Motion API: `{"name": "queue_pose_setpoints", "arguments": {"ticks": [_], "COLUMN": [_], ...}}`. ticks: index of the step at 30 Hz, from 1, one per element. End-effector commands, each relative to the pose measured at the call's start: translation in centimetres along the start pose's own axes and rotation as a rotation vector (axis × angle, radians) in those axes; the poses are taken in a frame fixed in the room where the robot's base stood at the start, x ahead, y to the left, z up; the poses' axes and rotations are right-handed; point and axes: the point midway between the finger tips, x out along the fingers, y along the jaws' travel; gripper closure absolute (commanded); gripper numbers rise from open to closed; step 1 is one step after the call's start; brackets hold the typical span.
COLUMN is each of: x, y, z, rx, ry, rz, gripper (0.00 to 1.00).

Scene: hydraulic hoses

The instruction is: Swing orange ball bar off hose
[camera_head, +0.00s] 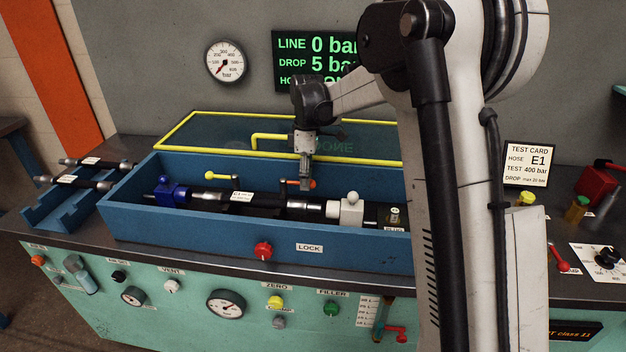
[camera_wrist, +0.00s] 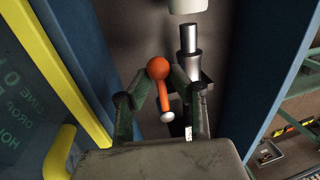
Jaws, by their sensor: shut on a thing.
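The orange ball bar (camera_head: 311,184) shows beside my gripper (camera_head: 305,184) in the head view, just behind the hose line. In the wrist view the orange ball (camera_wrist: 158,68) sits between my fingertips (camera_wrist: 159,80), and its short bar runs down to a pale round end. My gripper is shut on the ball. The hose (camera_head: 268,201), with an E1 label, lies along the blue trough (camera_head: 190,222). Its metal fitting (camera_wrist: 188,40) is right of the ball in the wrist view. My arm hides the trough's right end.
A yellow ball bar (camera_head: 211,176) stands at left in the trough. A blue clamp (camera_head: 170,194) and a white clamp (camera_head: 346,211) sit at the hose ends. A yellow-framed clear guard (camera_head: 215,119) is behind. Spare hoses (camera_head: 78,182) lie left.

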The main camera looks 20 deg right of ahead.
Motion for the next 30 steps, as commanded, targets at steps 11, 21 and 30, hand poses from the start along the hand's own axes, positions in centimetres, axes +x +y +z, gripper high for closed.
{"name": "queue_pose_setpoints", "arguments": {"ticks": [11, 21, 30], "x": [-0.1, -0.6, -5.5], "y": [0.1, 0.1, 0.1], "z": [0.0, 0.0, 0.0], "rx": [0.001, 0.002, 0.002], "ry": [0.0, 0.0, 0.0], "rz": [0.003, 0.002, 0.002], "gripper": [0.71, 0.71, 0.71]}}
